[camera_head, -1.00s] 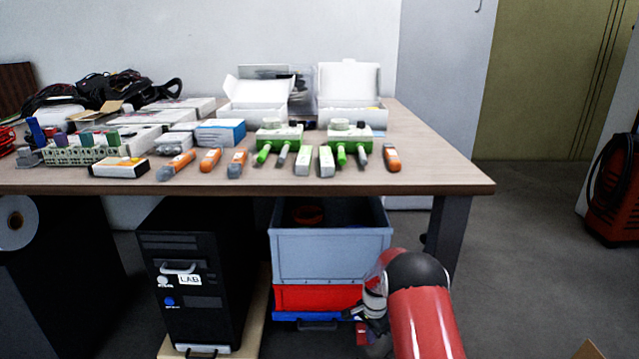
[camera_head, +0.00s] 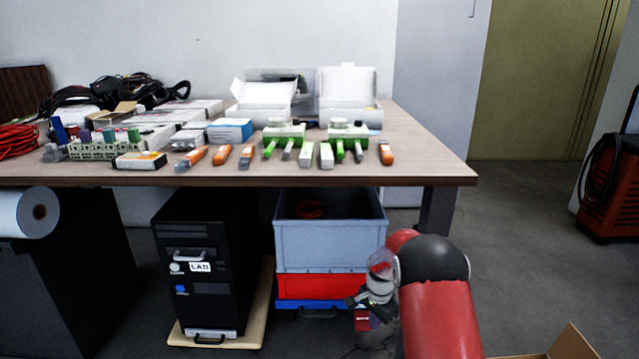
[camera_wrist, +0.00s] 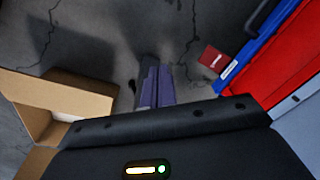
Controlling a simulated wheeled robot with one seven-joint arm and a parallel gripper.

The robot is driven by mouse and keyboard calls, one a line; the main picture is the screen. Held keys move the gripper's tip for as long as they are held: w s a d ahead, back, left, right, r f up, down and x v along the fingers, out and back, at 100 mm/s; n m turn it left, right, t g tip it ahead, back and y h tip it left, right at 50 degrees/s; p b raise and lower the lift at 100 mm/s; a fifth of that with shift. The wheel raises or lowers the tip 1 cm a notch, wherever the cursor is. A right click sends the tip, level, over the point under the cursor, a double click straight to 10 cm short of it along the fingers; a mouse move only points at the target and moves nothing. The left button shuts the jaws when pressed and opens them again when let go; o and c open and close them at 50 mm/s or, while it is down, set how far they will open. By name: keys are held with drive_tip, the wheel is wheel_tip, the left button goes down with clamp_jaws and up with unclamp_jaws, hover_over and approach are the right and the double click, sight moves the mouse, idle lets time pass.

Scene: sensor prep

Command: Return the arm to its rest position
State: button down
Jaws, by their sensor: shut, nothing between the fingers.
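My red arm with its black joint shows low in the head view, in front of the table's right part. My gripper (camera_wrist: 154,72) points at the grey floor in the wrist view. Its two dark purple fingers lie side by side, shut, with nothing between them. In the head view the arm's end is folded low beside the crates, and the fingertips are hard to make out.
The table (camera_head: 420,160) holds orange-handled tools, green-and-white devices and open white boxes. Beneath stand a black computer (camera_head: 190,275), a grey crate (camera_head: 330,245) and a red crate (camera_head: 315,287). An open cardboard box (camera_wrist: 60,95) is left of my fingers.

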drive_tip(key=s+r+n+t+p, duration=0.15)
drive_tip(key=s+r, duration=0.25)
drive_tip(key=r, duration=0.5)
drive_tip(key=s+r+n+p, duration=0.15)
drive_tip(key=s+r, duration=0.25)
drive_tip(key=r, duration=0.5)
drive_tip(key=s+r+n+t+p, duration=0.1)
drive_tip(key=s+r+n, duration=0.1)
drive_tip(key=s+r, duration=0.5)
drive_tip(key=s+r+n+p, duration=0.1)
drive_tip(key=s+r+n, duration=0.1)
drive_tip(key=s+r, duration=0.2)
drive_tip(key=s+r+n+t+p, duration=0.1)
drive_tip(key=s+r, duration=0.3)
drive_tip(key=s, duration=0.6)
drive_tip(key=s+r+n+t+p, duration=0.1)
drive_tip(key=s+r, duration=0.3)
drive_tip(key=s, duration=0.4)
drive_tip(key=shift+r+n+p, duration=0.4)
drive_tip(key=shift+n+p, duration=0.2)
drive_tip(key=shift+n, duration=0.3)
drive_tip(key=c, duration=2.1)
unclamp_jaws()
drive_tip(key=shift+t, duration=0.25)
drive_tip(key=shift+c, duration=0.2)
